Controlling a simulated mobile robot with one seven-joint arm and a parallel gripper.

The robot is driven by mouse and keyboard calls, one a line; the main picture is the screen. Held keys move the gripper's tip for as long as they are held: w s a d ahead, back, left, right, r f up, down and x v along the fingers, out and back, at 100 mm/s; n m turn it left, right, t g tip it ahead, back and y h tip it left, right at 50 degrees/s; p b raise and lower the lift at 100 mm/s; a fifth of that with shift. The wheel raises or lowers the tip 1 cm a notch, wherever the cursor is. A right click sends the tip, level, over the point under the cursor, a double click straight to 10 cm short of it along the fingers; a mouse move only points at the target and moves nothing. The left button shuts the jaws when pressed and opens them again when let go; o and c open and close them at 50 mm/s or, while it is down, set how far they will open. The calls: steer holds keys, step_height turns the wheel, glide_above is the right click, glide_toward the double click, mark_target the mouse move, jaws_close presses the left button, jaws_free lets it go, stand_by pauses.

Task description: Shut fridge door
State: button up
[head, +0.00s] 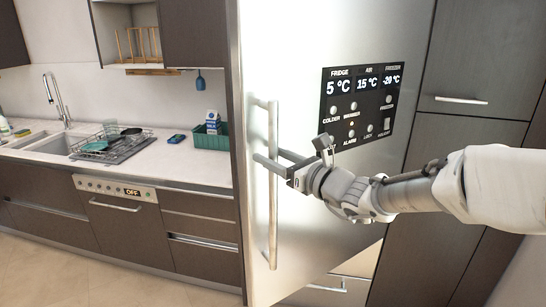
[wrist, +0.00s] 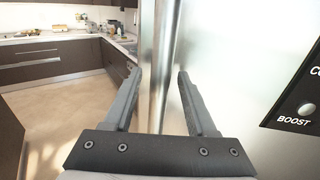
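The fridge door (head: 330,190) is a tall silvery panel. It stands ajar, its handle side swung out towards me and its lower edge slanting over the drawer front below. Its long vertical bar handle (head: 273,215) runs along the left side. My gripper (head: 270,156) is at the upper half of the handle, one finger on each side of it. In the wrist view the handle (wrist: 163,55) stands between the two spread fingers, with gaps showing beside it. My gripper is open. The fridge's inside is hidden behind the door.
A black display panel (head: 358,104) is on the door, right of the handle. A drawer front with a handle (head: 328,288) shows below. Dark cabinets (head: 468,65) stand to the right. A counter (head: 150,160) with a sink and dish rack is left. The floor (head: 75,280) there is clear.

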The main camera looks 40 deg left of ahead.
steer(key=s+d+b, duration=0.1)
steer(key=d, duration=0.7)
steer(key=s+d+b, duration=0.1)
steer(key=s+d, duration=0.1)
steer(key=d, duration=0.7)
steer(key=shift+s, duration=0.25)
steer(key=s+d+f+n+g+h, duration=0.2)
steer(key=s+d+f+n+h, duration=0.55)
steer(key=s+d+n, duration=0.35)
steer(key=s+d+n+t+h, duration=0.1)
steer(key=d+n+h, duration=0.2)
steer(key=d, duration=0.4)
steer(key=s+d+f+n+t+h, duration=0.1)
steer(key=d+n+h, duration=0.2)
steer(key=d, duration=0.5)
steer(key=s+d+n+t+h, duration=0.1)
steer(key=d+n+t+h, duration=0.1)
steer(key=d, duration=0.5)
steer(key=shift+s+d+f+n+h, duration=0.25)
steer(key=shift+n+h, duration=0.45)
steer(key=shift+h, duration=0.35)
steer(key=shift+w+a, duration=0.1)
steer(key=shift+a, duration=0.05)
